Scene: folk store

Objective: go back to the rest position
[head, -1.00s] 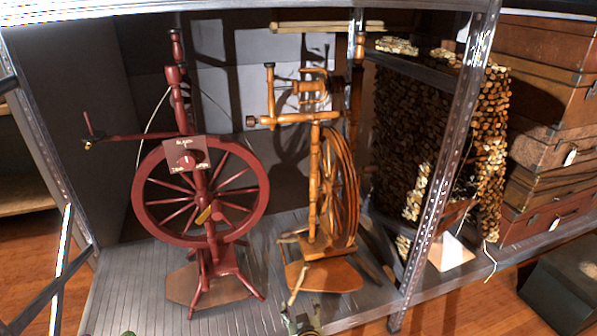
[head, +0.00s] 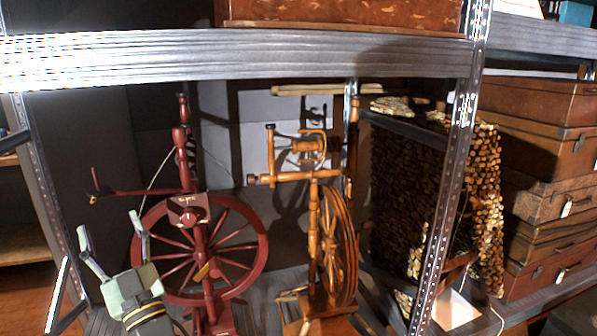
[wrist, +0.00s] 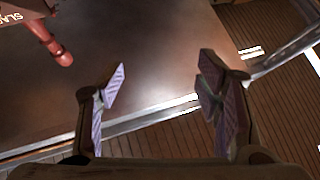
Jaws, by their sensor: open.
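My gripper (head: 112,236) is at the lower left of the head view, in front of the red spinning wheel. Its two fingers are spread wide with nothing between them. In the wrist view my gripper (wrist: 158,85) also shows open and empty, with a dark panel and a metal shelf edge beyond it. The lower part of the red spinning wheel (head: 258,246) is partly hidden behind my gripper.
A metal shelf beam (head: 230,60) crosses above, and a perforated post (head: 455,180) stands right of the wooden spinning wheel (head: 314,215). Stacked log pieces (head: 487,180) and brown suitcases (head: 540,140) are at the right.

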